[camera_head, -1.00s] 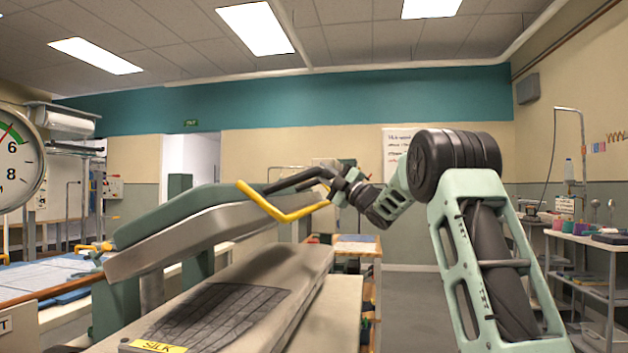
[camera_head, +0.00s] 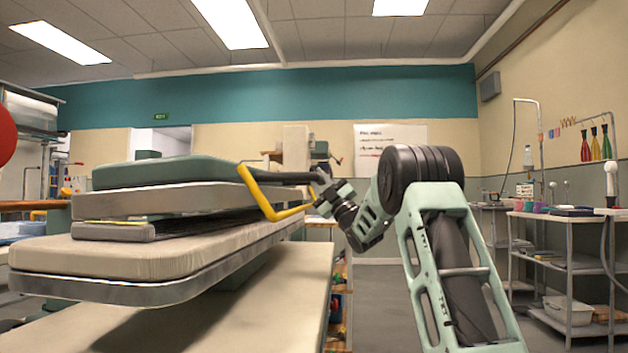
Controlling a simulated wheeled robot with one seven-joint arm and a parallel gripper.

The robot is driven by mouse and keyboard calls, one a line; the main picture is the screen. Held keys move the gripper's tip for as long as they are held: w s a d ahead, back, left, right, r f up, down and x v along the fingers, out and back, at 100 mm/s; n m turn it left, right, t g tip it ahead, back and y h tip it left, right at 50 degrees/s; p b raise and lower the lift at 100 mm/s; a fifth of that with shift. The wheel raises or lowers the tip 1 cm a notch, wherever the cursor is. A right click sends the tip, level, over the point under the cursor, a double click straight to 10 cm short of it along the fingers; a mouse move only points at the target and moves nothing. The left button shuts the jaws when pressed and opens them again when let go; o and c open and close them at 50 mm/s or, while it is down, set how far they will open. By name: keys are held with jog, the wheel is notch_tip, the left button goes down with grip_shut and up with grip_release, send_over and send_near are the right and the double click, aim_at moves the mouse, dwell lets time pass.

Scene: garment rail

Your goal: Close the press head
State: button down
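The press head (camera_head: 180,172), a green pad over a pale grey plate, lies almost level above the beige padded lower bed (camera_head: 140,248). A flat grey layer (camera_head: 150,229) lies between them, and the head looks very near it; I cannot tell if they touch. A yellow bent handle (camera_head: 262,200) stands off the head's right end, with a dark bar (camera_head: 285,178) beside its upper part. My gripper (camera_head: 318,188) is at the right ends of the handle and bar. Its fingers are small and dark there, so I cannot tell whether they are closed on either.
A beige lower shelf (camera_head: 285,285) extends beneath the bed. Grey wire shelving (camera_head: 565,255) with bottles and bins stands at the right. A red round object (camera_head: 5,135) is cut off at the left edge.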

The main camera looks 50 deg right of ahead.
notch_tip(320, 180, down, 6)
jog(key=b, duration=0.4)
jog(key=shift+s+d+f, duration=0.2)
jog(key=shift+s+d, duration=0.05)
jog(key=shift+f, duration=0.1)
jog(key=c, duration=1.3)
grip_release()
jog(key=shift+w, duration=0.1)
jog(key=shift+o, duration=0.2)
jog(key=shift+r, duration=0.2)
jog(key=p+v, duration=0.1)
jog(key=v, duration=1.6)
jog(key=shift+s+f+p, duration=0.2)
jog(key=shift+f+p, duration=0.05)
jog(key=shift+p, duration=0.15)
